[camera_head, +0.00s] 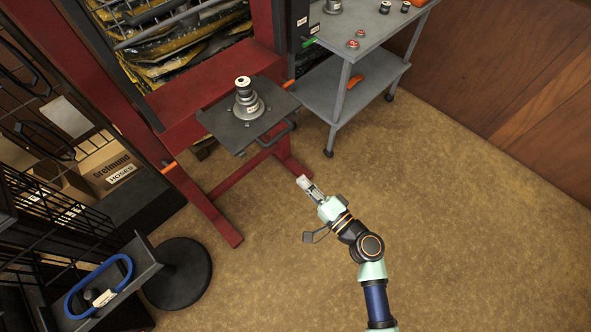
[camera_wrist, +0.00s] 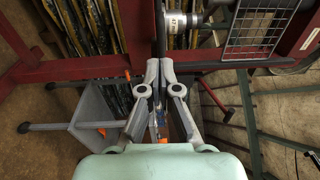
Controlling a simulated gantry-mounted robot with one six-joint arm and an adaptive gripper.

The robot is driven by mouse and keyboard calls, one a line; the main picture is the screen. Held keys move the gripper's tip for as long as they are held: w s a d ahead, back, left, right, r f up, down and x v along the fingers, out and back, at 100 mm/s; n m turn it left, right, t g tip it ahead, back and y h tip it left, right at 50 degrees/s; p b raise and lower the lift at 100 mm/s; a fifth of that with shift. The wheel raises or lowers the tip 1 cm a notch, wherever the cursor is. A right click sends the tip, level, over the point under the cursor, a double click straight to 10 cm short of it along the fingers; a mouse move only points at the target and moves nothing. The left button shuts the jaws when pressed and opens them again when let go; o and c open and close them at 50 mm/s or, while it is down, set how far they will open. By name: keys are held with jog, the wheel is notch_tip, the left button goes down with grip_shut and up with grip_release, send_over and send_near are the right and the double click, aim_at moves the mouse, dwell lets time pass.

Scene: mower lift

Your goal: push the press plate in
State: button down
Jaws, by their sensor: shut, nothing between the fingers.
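The press plate (camera_head: 215,124) is a dark flat plate on the red press frame (camera_head: 185,130). It juts out from the frame toward my side. A bar handle (camera_head: 276,136) runs along its near edge. A grey stepped part (camera_head: 246,103) with a label stands upright on it; a labelled part also shows at the top of the wrist view (camera_wrist: 177,22). My gripper (camera_head: 302,181) is shut and empty, in front of the plate and lower right of it in the head view, apart from it. In the wrist view my fingertips (camera_wrist: 160,65) are together.
A grey cart (camera_head: 375,55) with small parts on top stands right of the press. A dark round base (camera_head: 180,272) and a rack holding a blue loop (camera_head: 98,287) are at lower left. The floor (camera_head: 450,200) to the right is clear.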

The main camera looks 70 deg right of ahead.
jog(key=x, duration=1.2)
jog(key=shift+w, duration=0.25)
jog(key=shift+d+r, duration=0.1)
jog(key=shift+d, duration=0.05)
